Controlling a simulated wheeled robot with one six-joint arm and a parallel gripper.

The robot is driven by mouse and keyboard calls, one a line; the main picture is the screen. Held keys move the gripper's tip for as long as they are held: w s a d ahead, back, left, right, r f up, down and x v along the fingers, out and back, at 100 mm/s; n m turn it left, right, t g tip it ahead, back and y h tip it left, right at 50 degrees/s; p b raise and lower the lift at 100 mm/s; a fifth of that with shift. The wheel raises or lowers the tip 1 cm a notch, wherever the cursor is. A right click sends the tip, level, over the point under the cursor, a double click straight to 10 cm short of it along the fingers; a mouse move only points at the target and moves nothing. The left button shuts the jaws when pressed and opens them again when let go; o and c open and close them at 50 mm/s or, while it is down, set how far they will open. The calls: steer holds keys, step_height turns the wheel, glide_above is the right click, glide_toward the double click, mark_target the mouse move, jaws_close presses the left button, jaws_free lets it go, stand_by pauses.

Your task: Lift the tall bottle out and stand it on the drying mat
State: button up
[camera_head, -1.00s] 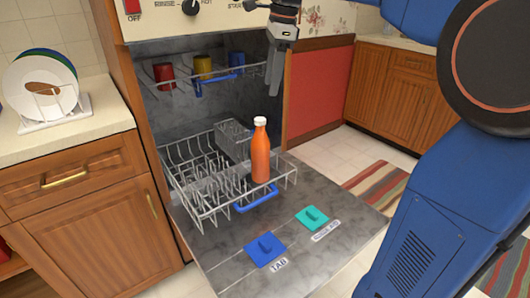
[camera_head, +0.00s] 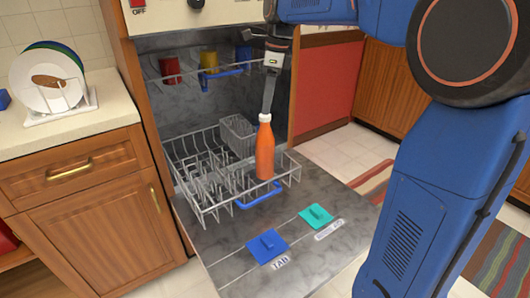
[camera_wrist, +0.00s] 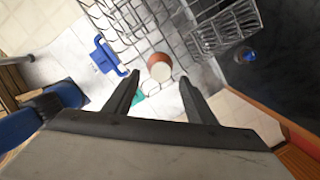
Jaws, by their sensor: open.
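The tall orange bottle (camera_head: 264,152) with a white cap stands upright in the front right part of the dishwasher's lower rack (camera_head: 217,207). My gripper (camera_head: 268,108) points down just above the bottle's cap, close to it in the head view; I cannot tell whether they touch. In the wrist view the bottle (camera_wrist: 160,69) shows from above, beyond the two spread fingertips of my gripper (camera_wrist: 160,82), with nothing between them. No drying mat can be made out for certain in these views.
The upper rack (camera_head: 200,74) holds a red, a yellow and a blue cup. A silverware basket (camera_head: 238,134) stands behind the bottle. A blue tab (camera_head: 267,246) and a teal tab (camera_head: 316,215) sit on the open door. A plate rack (camera_head: 60,105) is on the left counter.

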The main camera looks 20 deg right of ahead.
mark_target(265, 118)
steer(key=shift+w+a+f, duration=0.1)
steer(key=shift+a+f, duration=0.05)
steer(key=shift+f, duration=0.95)
steer(key=shift+w+a+f, duration=0.1)
steer(key=shift+a+f, duration=0.05)
steer(key=shift+f, duration=1)
steer(key=shift+w+a+f, duration=0.1)
steer(key=shift+a+f, duration=0.05)
steer(key=shift+f, duration=0.95)
jaws_close()
